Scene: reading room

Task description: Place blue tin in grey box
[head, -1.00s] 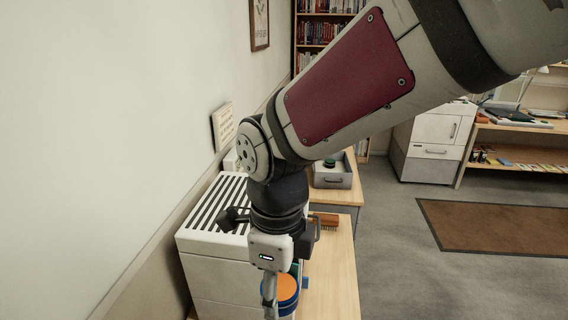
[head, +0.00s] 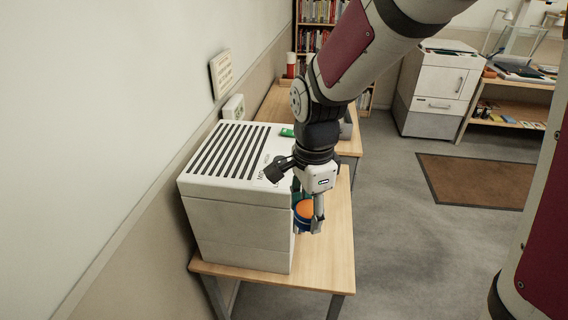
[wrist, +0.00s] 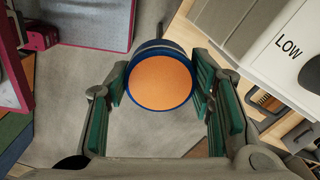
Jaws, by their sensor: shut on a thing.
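The blue tin (head: 303,211) has an orange top and blue sides. My gripper (head: 308,207) is shut on it, with a finger on either side. In the wrist view the tin (wrist: 160,84) sits between the green finger pads, its orange top facing the camera. In the head view it is beside the right side of the white unit, over the near wooden table. A grey piece just right of my wrist looks like part of the grey box (head: 346,129) on the far table. My arm hides most of it, and its inside cannot be seen.
The large white slotted unit (head: 235,215) stands on the near table (head: 333,240), close to my gripper. Bare tabletop lies right of the unit.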

